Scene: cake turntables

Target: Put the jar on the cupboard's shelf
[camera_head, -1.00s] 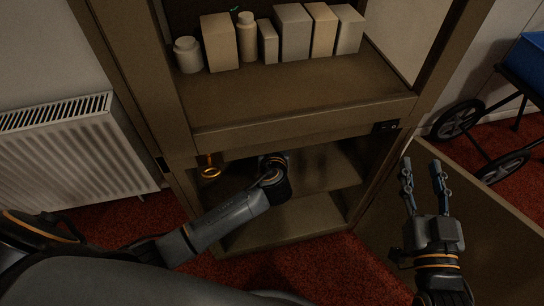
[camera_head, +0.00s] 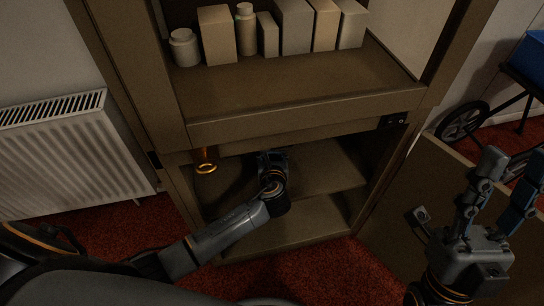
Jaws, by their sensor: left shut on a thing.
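The cupboard (camera_head: 290,104) stands in front of me with its lower compartment open. My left arm reaches into that compartment. My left gripper (camera_head: 271,160) is above the compartment's middle shelf (camera_head: 335,178), below the upper board. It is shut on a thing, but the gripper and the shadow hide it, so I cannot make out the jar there. My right gripper (camera_head: 510,182) is at the right, outside the cupboard, in front of the open door. Its fingers are apart and empty.
A pale round jar (camera_head: 184,48), a bottle (camera_head: 245,18) and several boxes (camera_head: 294,28) stand on the upper board. A copper ring (camera_head: 205,168) hangs at the opening's left. The open door (camera_head: 400,235) is at right. A radiator (camera_head: 65,150) stands left, a wheeled cart (camera_head: 465,122) far right.

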